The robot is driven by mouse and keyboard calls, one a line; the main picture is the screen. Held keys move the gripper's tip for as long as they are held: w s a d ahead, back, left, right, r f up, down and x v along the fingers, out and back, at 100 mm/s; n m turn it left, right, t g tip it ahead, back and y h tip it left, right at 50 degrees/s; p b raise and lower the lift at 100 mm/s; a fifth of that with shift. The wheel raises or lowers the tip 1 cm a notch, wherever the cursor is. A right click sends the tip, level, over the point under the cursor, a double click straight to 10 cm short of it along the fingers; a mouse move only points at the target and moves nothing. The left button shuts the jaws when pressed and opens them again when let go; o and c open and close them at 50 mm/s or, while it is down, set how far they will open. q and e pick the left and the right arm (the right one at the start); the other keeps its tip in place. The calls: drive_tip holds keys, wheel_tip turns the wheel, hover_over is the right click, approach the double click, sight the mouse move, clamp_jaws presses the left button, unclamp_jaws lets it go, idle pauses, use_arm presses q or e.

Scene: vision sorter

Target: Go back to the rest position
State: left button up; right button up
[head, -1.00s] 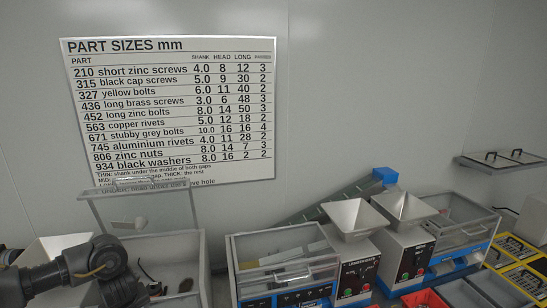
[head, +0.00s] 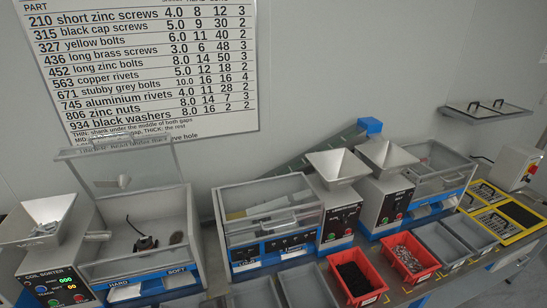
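Neither of my grippers shows in the head view now. The view takes in the row of sorting machines under the part-size sign (head: 150,70). At the left stands the coil sorter (head: 50,250) with a metal hopper (head: 45,220). Beside it is a clear-walled box (head: 97,262) with its lid raised and a few dark small items inside. The length sorter (head: 338,225) and another hopper machine (head: 383,210) stand in the middle.
Two red bins (head: 377,292) (head: 432,267) hold black parts and silvery parts. Several grey bins (head: 437,243) line the front edge. Yellow-framed panels (head: 488,195) lie at the right. A wall shelf with two handles (head: 483,114) hangs at the back right.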

use_arm(q)
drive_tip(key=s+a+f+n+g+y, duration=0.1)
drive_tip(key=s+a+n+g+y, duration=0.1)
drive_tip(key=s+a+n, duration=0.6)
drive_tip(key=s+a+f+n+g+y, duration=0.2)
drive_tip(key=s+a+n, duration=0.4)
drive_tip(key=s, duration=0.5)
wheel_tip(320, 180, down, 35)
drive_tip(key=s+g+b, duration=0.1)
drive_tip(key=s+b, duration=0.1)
drive_tip(key=b, duration=0.6)
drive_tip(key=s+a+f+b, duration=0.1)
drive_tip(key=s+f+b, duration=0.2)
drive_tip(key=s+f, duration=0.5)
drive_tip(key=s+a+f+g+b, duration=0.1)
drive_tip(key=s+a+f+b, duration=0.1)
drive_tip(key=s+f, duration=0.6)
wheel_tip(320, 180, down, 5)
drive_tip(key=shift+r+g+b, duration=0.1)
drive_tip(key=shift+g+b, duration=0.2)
drive_tip(key=shift+b, duration=0.25)
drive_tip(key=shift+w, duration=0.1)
